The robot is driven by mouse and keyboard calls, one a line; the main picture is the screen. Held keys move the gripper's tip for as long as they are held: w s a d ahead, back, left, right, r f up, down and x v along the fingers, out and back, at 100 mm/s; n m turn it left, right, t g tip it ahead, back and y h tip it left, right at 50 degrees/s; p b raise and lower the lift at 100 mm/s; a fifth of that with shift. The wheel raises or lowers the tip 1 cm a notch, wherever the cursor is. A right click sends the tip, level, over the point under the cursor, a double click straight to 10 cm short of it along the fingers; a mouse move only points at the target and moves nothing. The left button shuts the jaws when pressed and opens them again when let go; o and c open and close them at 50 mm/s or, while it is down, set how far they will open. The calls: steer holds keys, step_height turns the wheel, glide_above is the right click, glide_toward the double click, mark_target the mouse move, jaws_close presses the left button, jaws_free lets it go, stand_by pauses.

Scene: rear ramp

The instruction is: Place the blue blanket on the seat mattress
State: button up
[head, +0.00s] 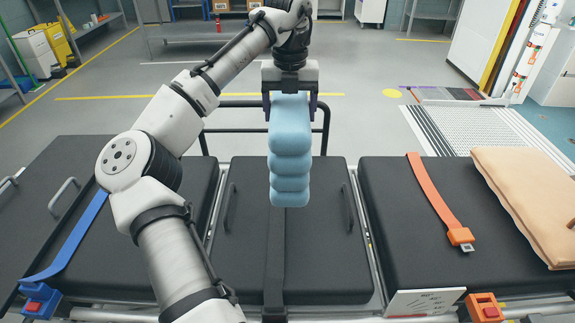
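The blue blanket (290,155) is a light blue, folded or rolled bundle with several bulges. It hangs upright from my gripper (290,97). My gripper points down and its fingers are closed on the two sides of the blanket's top end. The blanket is in the middle of the head view, in front of the black middle mattress section (325,255). I cannot tell from this one view how high the blanket is above the mattress. The black mattress has three sections: left (150,245), middle and right (420,270).
An orange strap (432,195) and a tan folded item (525,195) lie on the right section. A blue strap (80,240) crosses the left section. A black rail (326,135) stands behind the middle section.

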step_height(320, 180, down, 13)
steer(key=shift+a+r, duration=0.1)
stand_by(0.4)
steer(key=o, duration=2)
steer(key=shift+o, duration=0.2)
step_height(320, 180, up, 12)
steer(key=shift+s, duration=0.15)
